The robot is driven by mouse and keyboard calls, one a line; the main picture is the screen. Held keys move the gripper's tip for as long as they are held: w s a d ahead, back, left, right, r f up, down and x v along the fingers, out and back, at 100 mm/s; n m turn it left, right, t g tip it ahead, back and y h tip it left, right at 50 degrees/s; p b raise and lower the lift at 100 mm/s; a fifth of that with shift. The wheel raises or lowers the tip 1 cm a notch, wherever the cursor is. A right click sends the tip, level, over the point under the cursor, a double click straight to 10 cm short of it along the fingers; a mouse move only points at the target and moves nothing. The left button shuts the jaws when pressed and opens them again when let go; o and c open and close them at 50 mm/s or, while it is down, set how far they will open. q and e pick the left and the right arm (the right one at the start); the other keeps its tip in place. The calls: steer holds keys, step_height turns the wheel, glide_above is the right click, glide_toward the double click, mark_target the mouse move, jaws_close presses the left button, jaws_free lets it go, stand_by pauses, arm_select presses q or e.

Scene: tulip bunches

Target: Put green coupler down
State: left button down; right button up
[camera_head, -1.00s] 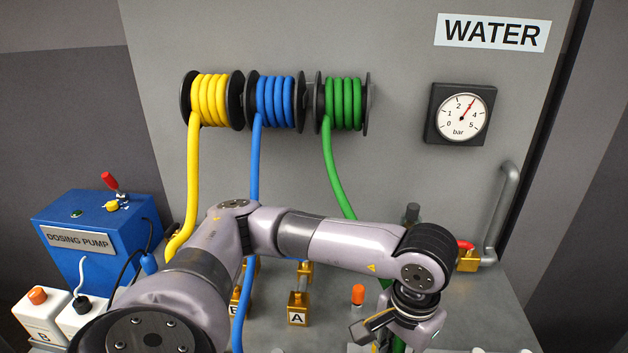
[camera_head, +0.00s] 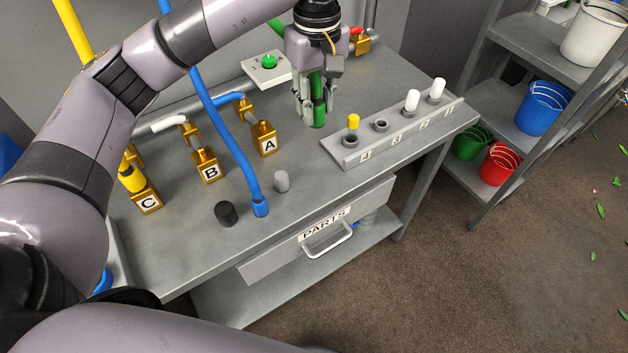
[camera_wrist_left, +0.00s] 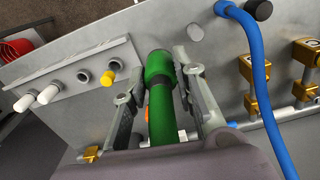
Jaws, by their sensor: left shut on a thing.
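The green coupler (camera_head: 318,112) on the green hose stands roughly upright in my left gripper (camera_head: 315,106). Its lower end is at or just above the grey bench top; I cannot tell whether it touches. In the left wrist view the coupler (camera_wrist_left: 159,68) shows between the two fingers of my left gripper (camera_wrist_left: 163,98), which is shut on it. The coupler is left of the numbered rack and right of valve A. My right gripper is out of view.
The numbered rack (camera_head: 400,128) holds a yellow plug and white plugs. The blue hose's coupler (camera_head: 261,207), a black cap (camera_head: 225,213) and a grey cap (camera_head: 281,181) are nearer the front.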

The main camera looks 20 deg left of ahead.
arm_select(q)
steer(key=shift+w+d+f+n, duration=0.1)
steer(key=shift+w+d+n, duration=0.25)
steer(key=shift+w+n, duration=0.15)
steer(key=shift+s+f, duration=0.1)
steer(key=shift+f, duration=0.85)
step_height(320, 180, down, 13)
steer(key=p, duration=0.3)
steer(key=shift+a+r, duration=0.1)
steer(key=shift+a, duration=0.05)
step_height(320, 180, down, 4)
steer(key=shift+p, duration=0.45)
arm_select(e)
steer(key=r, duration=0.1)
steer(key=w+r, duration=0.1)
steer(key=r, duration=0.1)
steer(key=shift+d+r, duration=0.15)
